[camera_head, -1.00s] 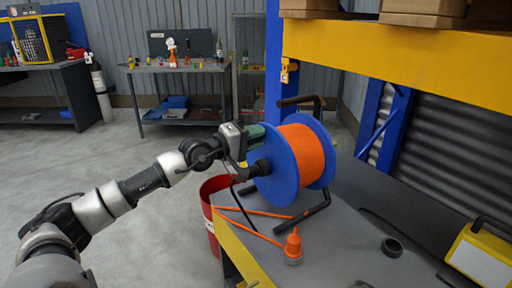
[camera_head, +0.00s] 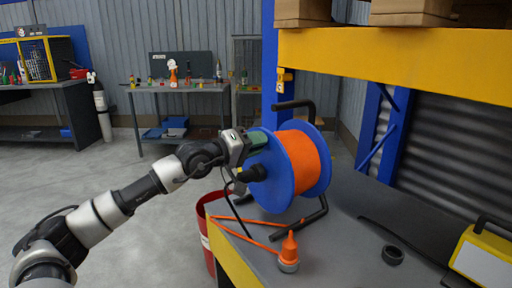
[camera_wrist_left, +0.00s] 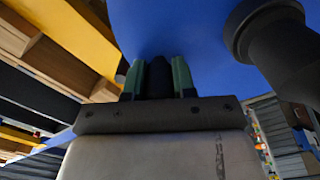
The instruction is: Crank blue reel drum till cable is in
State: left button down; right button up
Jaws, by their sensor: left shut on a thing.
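The blue reel drum (camera_head: 275,184) stands on the grey bench in a black frame, wound with orange cable (camera_head: 305,160). A length of cable runs loose over the bench's front edge to an orange plug (camera_head: 289,250) lying on the bench. My left gripper (camera_head: 257,140) is at the upper left of the drum's near face, and in the left wrist view its green-lined fingers (camera_wrist_left: 160,80) are shut on a dark crank handle (camera_wrist_left: 161,75). The drum's black hub (camera_head: 252,173) sits below the gripper. My right gripper does not show.
A red bin (camera_head: 208,212) stands by the bench's left edge. A yellow shelf beam (camera_head: 400,65) hangs above. Open floor lies to the left.

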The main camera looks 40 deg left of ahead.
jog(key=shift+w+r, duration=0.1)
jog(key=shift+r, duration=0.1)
pick_arm(q)
jog(key=c, duration=0.9)
grip_release()
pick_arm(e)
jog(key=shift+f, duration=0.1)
